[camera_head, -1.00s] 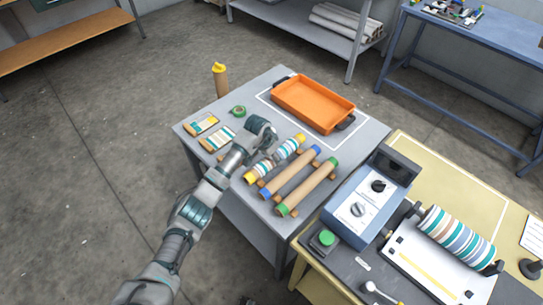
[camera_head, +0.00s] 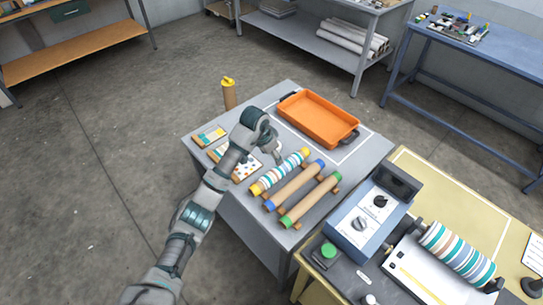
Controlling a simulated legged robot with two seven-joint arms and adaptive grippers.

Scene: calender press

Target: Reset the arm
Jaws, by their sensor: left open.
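My left arm reaches in from the bottom left over the grey table (camera_head: 240,197). My left gripper (camera_head: 279,160) is open above the table, between the orange tray (camera_head: 320,118) and the striped roll (camera_head: 280,172). It holds nothing that I can see. The striped roll with yellow ends lies on small wooden supports. Beside it lie a brown roll with blue ends (camera_head: 295,186) and a brown roll with green ends (camera_head: 311,201). My right gripper does not show.
A yellow-topped bench (camera_head: 445,180) with a blue control box (camera_head: 365,218) and a striped roller (camera_head: 458,254) stands at the right. Open floor lies left.

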